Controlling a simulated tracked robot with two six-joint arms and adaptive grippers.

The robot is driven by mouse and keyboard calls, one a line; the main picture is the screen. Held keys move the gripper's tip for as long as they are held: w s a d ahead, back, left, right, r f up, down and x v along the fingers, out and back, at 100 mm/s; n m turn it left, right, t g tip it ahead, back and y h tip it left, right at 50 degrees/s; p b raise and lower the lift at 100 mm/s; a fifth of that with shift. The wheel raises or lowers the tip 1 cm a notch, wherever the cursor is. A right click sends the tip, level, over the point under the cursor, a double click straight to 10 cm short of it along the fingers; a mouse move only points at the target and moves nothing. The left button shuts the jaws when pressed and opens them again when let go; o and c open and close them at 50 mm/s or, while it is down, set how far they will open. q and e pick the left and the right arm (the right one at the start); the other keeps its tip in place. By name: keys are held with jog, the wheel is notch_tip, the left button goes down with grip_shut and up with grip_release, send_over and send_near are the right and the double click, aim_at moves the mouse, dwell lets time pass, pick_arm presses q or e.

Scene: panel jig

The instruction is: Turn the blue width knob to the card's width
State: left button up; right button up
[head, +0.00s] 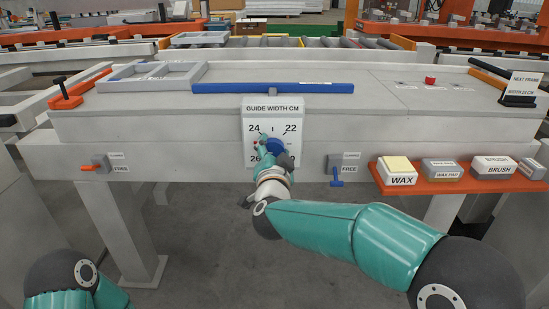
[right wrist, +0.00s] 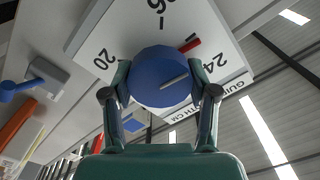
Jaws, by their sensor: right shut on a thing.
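The blue width knob (head: 276,144) sits on a white dial plate (head: 285,108) marked GUIDE WIDTH CM on the bench front. In the right wrist view the knob (right wrist: 150,85) fills the middle, and its red pointer (right wrist: 190,46) lies between 24 and 26. My right gripper (right wrist: 162,95) is shut on the knob, one finger on each side. In the head view, the gripper partly covers the dial. The card (head: 524,84) stands at the far right, reading NEXT FRAME and a width; its digits are too small to read surely. My left gripper is out of view.
Two small clamp levers, orange (head: 95,168) and blue (head: 336,178), flank the dial. An orange shelf (head: 400,190) with wax and brush blocks is at the right. A blue guide bar (head: 272,88) lies on the bench top above the dial.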

jog(key=m+b, duration=0.1)
jog(key=m, duration=0.1)
jog(key=m+b, duration=0.2)
jog(key=shift+d+f, duration=0.2)
jog(key=shift+m+b, duration=0.75)
jog(key=shift+m, duration=0.85)
jog(key=o, duration=1.2)
jog(key=shift+s+a+r, duration=0.1)
jog(key=shift+s, duration=0.55)
jog(key=s, duration=1)
jog(key=shift+s, duration=0.35)
